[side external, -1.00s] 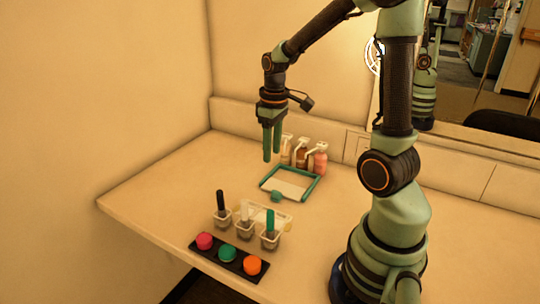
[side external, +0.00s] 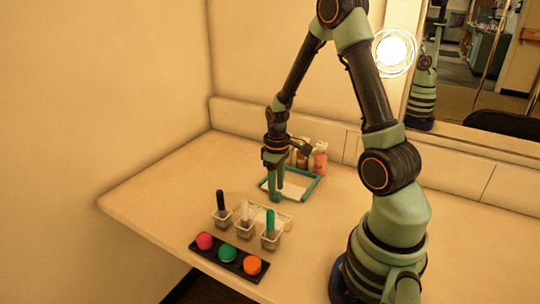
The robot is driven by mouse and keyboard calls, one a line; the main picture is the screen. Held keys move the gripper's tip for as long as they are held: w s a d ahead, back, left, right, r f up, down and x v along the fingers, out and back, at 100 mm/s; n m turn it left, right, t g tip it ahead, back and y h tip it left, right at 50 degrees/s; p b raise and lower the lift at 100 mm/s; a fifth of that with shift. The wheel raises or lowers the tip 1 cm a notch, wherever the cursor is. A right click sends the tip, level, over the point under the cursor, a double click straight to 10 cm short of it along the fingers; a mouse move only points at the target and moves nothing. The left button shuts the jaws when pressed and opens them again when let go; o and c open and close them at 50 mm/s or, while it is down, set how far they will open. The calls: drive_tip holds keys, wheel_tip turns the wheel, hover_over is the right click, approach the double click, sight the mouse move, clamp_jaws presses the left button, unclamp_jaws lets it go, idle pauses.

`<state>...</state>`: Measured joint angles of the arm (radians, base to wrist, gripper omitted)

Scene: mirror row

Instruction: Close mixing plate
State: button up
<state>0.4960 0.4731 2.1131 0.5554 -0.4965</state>
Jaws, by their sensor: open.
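A mixing plate with a teal frame (side external: 311,188) and a pale inner panel (side external: 296,187) lies on the counter below the bottles. I cannot tell from this angle how its parts stand to each other. My gripper (side external: 277,194) points down at its front left edge, with its fingertips low over the teal knob there. The fingers and arm hide the knob and the plate's left part. The gripper is open and nothing shows between its fingers. I cannot tell whether it touches the knob.
Small clear cups (side external: 245,231) with upright tools stand in front, by a pale tray (side external: 284,219). A black strip (side external: 240,267) holds a pink, a green and an orange pot. Bottles (side external: 320,160) stand behind the plate. The counter's left side is clear.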

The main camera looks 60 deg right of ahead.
drive_tip(key=shift+f, duration=0.45)
clamp_jaws()
idle(1.2)
